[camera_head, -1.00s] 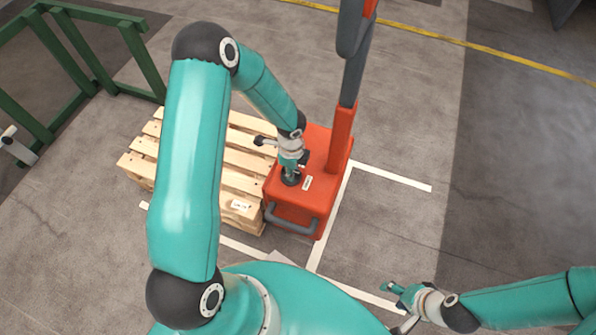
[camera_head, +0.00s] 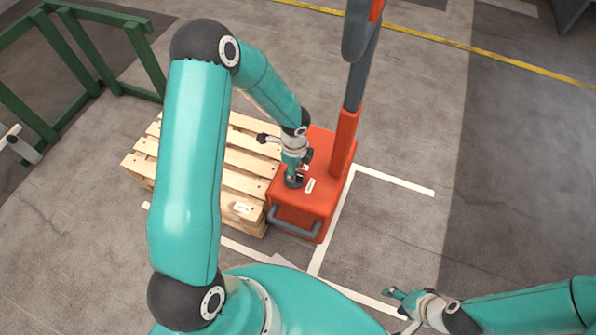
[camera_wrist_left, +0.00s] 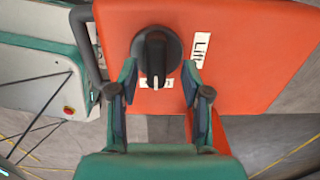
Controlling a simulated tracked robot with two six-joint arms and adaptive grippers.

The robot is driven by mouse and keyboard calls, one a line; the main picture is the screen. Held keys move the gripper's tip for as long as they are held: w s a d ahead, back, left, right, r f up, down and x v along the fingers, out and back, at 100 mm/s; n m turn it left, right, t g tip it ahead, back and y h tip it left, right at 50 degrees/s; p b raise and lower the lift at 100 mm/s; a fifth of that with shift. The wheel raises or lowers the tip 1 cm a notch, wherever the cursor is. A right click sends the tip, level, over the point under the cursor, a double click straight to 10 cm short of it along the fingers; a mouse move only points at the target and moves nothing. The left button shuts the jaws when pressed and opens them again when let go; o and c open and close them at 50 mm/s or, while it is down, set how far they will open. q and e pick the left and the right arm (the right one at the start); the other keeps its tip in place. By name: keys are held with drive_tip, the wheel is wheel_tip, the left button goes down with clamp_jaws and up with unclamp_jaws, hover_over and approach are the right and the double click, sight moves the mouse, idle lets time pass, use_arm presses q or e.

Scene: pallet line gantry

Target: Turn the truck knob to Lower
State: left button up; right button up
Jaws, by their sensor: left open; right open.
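The black truck knob (camera_wrist_left: 155,57) sits on the orange truck body (camera_wrist_left: 250,75) in the left wrist view. Its raised bar runs up and down in the picture, its lower end over a white label that is mostly hidden. A label reading "Lift" (camera_wrist_left: 202,48) lies to the right. My left gripper (camera_wrist_left: 158,88) is open, with one finger on each side of the knob's lower part; I cannot tell whether they touch it. In the head view the left gripper (camera_head: 294,171) is over the truck top (camera_head: 322,150). My right gripper (camera_head: 396,302) is open and empty, low over the floor.
A wooden pallet (camera_head: 250,160) lies left of the truck. The truck's mast (camera_head: 358,70) rises behind the knob, and a grey handle (camera_head: 293,226) is at its front. A green frame (camera_head: 85,50) stands at the upper left.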

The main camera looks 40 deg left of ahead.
use_arm(q)
wheel_tip(320, 180, up, 10)
idle(0.4)
drive_tip(key=shift+w, duration=0.1)
drive_tip(key=s+d+f+n+g+h, duration=0.1)
drive_tip(key=s+d+f+n+h, duration=0.3)
drive_tip(key=s+d+f+n, duration=1.15)
wheel_tip(320, 180, up, 28)
drive_tip(key=w+d+n+t+p, duration=0.1)
drive_tip(key=n+p, duration=0.1)
drive_tip(key=p, duration=2.4)
drive_tip(key=shift+w+t+p, duration=0.15)
drive_tip(key=shift+t+p, duration=0.15)
drive_tip(key=shift+p, duration=0.1)
